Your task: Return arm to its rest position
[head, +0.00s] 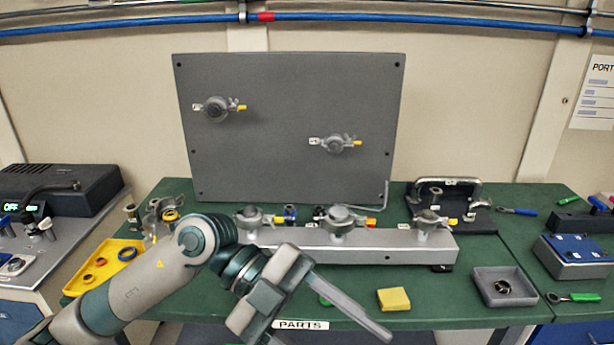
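My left arm comes in from the lower left, bent at an elbow in front of the bench's left part. My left gripper (340,301) hangs over the front edge of the green bench, by the PARTS label (301,325). One long grey finger shows clearly and points down to the right. The other finger cannot be made out, so the opening is unclear. Nothing is seen held. My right arm and gripper are not in view.
A grey rail (375,245) with several valve-like fittings stands behind the gripper. A yellow block (394,299) lies close beside the finger, and a grey tray (504,302) sits farther right. A yellow tray (79,284) is behind my forearm. A grey panel (290,150) stands at the back.

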